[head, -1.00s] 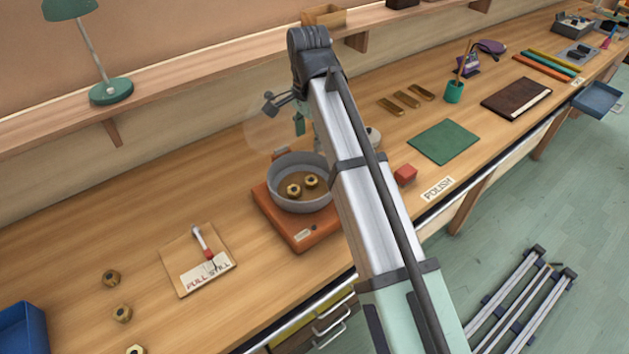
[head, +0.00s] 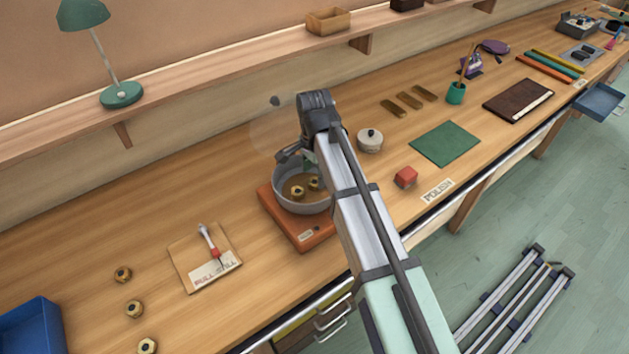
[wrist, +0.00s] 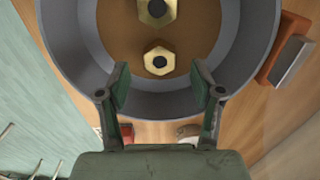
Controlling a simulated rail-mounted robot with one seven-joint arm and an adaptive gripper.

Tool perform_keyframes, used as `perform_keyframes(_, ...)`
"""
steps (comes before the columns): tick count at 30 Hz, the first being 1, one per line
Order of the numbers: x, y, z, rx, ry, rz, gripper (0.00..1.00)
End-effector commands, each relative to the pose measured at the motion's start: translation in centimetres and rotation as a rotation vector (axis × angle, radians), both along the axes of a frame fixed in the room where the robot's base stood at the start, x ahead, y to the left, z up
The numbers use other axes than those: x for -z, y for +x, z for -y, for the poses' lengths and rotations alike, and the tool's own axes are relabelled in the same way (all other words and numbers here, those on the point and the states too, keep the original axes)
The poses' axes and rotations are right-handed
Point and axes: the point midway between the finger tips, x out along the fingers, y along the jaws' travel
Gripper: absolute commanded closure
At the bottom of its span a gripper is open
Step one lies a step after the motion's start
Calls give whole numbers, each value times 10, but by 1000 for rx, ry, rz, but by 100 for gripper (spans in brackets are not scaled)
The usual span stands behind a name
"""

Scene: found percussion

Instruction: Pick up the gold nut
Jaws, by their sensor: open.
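Two gold nuts lie on the brown floor of a round grey pan. In the head view one nut (head: 297,191) is toward the left and the other (head: 314,184) is just right of it, partly close to my arm. In the wrist view one nut (wrist: 159,61) lies just beyond and between my fingertips, and the other (wrist: 156,12) is cut by the top edge. The pan (wrist: 264,30) surrounds them. My gripper (wrist: 164,84) is open and empty, above the pan's near side. In the head view my arm's end hides part of the pan (head: 283,201).
The pan stands on an orange-red base (head: 280,223). More gold nuts (head: 134,309) lie on the bench at left, by a blue bin (head: 32,327).

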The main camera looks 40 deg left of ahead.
Motion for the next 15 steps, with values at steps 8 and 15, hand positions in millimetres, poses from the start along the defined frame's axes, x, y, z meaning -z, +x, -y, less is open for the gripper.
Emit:
perform_keyframes(8, 24, 0, 1, 0, 0, 0, 34)
perform_keyframes(15, 27, 0, 0, 0, 0, 0, 34)
